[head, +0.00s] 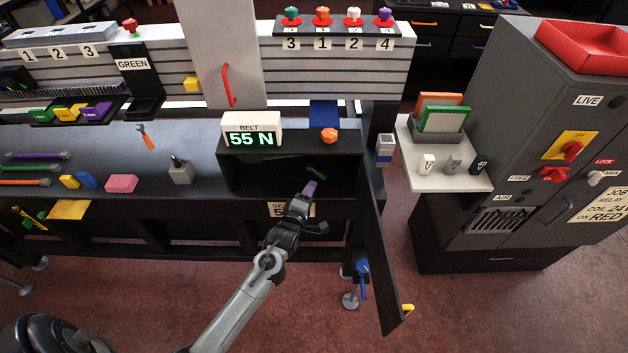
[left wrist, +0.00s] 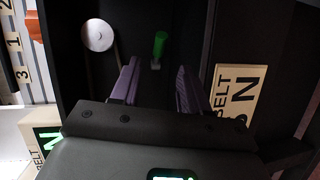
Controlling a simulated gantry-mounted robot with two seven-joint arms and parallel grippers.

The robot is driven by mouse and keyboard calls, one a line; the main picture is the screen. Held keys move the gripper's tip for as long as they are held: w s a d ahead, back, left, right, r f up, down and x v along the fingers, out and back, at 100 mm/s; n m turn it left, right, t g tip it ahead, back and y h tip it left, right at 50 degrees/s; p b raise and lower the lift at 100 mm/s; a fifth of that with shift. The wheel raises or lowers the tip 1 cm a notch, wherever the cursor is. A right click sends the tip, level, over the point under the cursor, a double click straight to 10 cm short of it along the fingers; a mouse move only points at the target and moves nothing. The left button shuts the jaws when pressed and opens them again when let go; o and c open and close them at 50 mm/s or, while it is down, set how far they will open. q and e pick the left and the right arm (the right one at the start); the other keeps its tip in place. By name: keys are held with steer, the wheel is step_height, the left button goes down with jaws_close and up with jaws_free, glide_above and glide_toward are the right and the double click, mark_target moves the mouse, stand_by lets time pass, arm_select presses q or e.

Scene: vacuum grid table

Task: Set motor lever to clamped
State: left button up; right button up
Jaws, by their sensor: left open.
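The motor lever shows as a small green handle (head: 316,173) inside the dark open compartment under the belt display. In the left wrist view the green handle (left wrist: 159,45) stands just beyond and between the two fingertips, apart from them. My left gripper (head: 309,188) reaches into the compartment mouth from the front, close to the lever. Its purple-grey fingers (left wrist: 156,72) are open with nothing between them. I cannot read a clamped mark near the lever. My right gripper is not in view.
The belt display (head: 251,135) reads 55 N above the compartment. The compartment's dark door (head: 376,250) hangs open on the right of my arm. A pale round disc (left wrist: 97,35) and a belt are inside, left of the lever in the wrist view. An orange knob (head: 329,135) sits on top.

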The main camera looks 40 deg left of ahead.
mark_target(320, 177)
arm_select(q)
steer(key=b+x, duration=0.1)
steer(key=x, duration=0.7)
steer(key=shift+b, duration=0.3)
jaws_close()
